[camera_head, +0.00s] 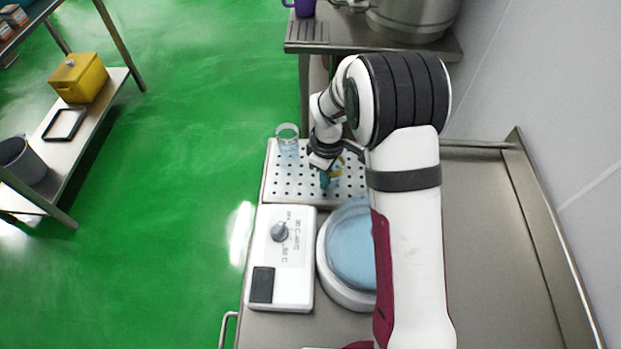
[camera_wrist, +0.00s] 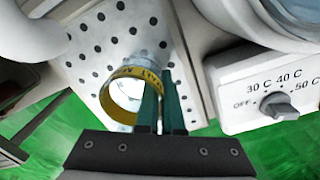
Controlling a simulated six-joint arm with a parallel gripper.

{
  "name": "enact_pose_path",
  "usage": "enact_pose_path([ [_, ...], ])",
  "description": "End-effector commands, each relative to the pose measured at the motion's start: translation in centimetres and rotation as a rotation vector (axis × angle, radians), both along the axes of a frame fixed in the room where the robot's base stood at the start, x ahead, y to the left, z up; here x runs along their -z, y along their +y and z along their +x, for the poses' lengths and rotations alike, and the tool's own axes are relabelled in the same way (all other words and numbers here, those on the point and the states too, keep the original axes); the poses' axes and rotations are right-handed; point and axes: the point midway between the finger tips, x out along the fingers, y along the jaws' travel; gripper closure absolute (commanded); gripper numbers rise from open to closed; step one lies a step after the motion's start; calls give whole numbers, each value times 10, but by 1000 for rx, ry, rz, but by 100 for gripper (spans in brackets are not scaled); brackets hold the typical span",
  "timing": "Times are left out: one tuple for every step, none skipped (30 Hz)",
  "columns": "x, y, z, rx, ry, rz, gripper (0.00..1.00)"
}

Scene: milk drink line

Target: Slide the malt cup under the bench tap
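The malt cup (camera_wrist: 124,96) is a clear cup with a yellow lettered band, seen from above in the wrist view. In the head view only part of its yellow band (camera_head: 338,168) shows beside my fingers, at the perforated board (camera_head: 287,190). My gripper (camera_wrist: 161,75) has two green fingers close together at the cup's right side, seemingly pinching its wall. In the head view my gripper (camera_head: 325,182) is low over the board. Whether the cup touches the board is unclear. The bench tap is not clearly visible.
A second clear cup (camera_head: 288,142) stands at the board's back left corner. A white dial unit (camera_head: 283,290) and a round blue-topped vessel (camera_head: 350,250) are in front. Behind is a bench with a drip grate (camera_head: 307,32), purple mug (camera_head: 304,8) and steel pot (camera_head: 412,20).

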Motion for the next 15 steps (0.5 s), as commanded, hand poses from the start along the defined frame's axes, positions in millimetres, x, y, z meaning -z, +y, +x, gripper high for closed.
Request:
enact_pose_path([
  [0,-6,1,2,0,0,100],
  [0,-9,2,3,0,0,100],
  [0,-14,3,3,0,0,100],
  [0,-18,4,2,0,0,100],
  [0,-21,4,3,0,0,100],
  [0,-26,5,3,0,0,100],
  [0,-29,6,2,0,0,100],
  [0,-32,7,2,0,0,100],
  [0,-36,8,2,0,0,100],
  [0,-39,8,2,-1,0,100],
  [0,-42,9,2,-1,0,100],
  [0,-44,9,2,-1,0,100],
  [0,-46,9,2,-1,0,100],
  [0,-48,10,1,-1,0,100],
  [0,-50,10,1,0,0,100],
])
